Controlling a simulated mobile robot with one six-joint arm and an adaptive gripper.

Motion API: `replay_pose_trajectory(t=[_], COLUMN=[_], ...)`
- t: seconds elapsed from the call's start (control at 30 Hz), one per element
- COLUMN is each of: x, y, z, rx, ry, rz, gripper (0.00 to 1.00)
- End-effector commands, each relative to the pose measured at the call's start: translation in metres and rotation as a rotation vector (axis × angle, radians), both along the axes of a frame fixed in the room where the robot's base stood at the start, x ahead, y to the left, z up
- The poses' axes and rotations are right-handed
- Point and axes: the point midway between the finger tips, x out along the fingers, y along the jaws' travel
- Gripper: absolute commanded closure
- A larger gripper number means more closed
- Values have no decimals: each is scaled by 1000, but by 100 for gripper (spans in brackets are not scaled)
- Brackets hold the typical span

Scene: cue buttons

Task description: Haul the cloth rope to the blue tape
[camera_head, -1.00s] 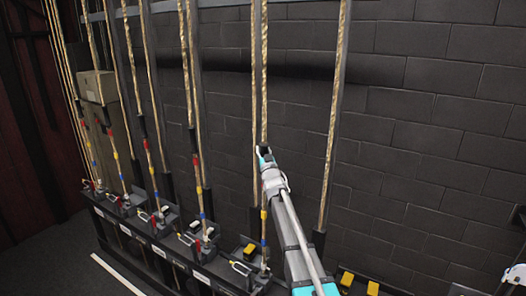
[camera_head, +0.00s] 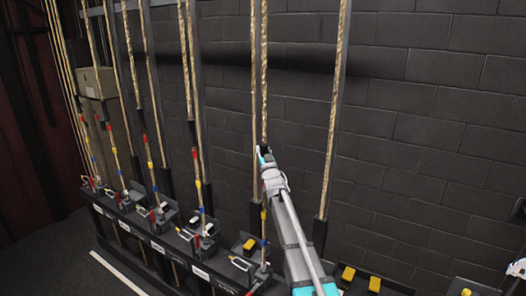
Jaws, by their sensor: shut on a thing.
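Several tan cloth ropes hang along the dark wall. My gripper (camera_head: 263,151) is shut on one of them, the cloth rope (camera_head: 264,95) right of the middle rail, at about mid-height in the head view. My arm covers part of the rope just below the grip. Lower down, the same rope shows a yellowish band and a blue tape band (camera_head: 263,243), close above its rope lock (camera_head: 262,268). The fingertips are small and partly hidden by the arm.
Neighbouring ropes on the left carry red, yellow and blue tape (camera_head: 202,211). A row of locks runs along a black rail at the bottom. Yellow blocks (camera_head: 348,274) sit at lower right. A cardboard box (camera_head: 97,83) stands at far left. The right wall is bare.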

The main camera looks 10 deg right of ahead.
Motion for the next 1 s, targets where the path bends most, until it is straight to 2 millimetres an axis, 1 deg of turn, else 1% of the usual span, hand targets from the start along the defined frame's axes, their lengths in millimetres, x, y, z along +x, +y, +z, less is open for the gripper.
replay_pose_trajectory(t=[0.03,0.6,0.8,1.0], x=[-1,-1,-1,-1], y=[0,1,0,1], z=[-15,-96,-118,-129], rx=[0,0,-1,-1], ry=[2,2,2,2], rz=[0,0,0,0], gripper=[100,100,100,100])
